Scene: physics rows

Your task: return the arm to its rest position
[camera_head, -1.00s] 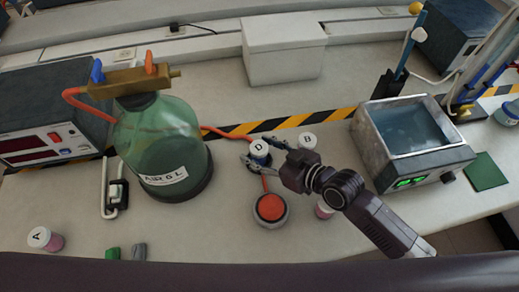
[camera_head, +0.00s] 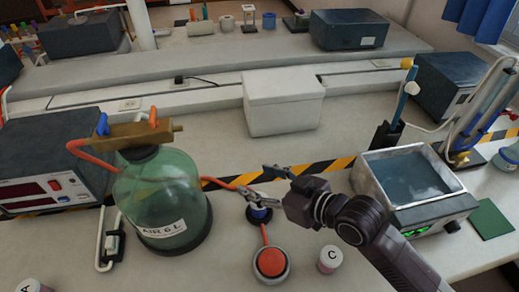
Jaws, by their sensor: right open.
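My right arm comes in from the lower right. Its gripper (camera_head: 255,180) is open, its two fingers spread and pointing left, with nothing between them. It shows over a small blue-and-white jar (camera_head: 258,211) on a dark round base; the fingers cover the jar's top. I cannot tell the height between them, or whether they touch. My left gripper is out of view.
Near the arm stand a jar marked C (camera_head: 330,259), a red-topped round device (camera_head: 271,262), a green glass bottle (camera_head: 161,200) and a water bath (camera_head: 405,180). A white box (camera_head: 283,103) stands behind. Open bench lies between the box and the striped tape.

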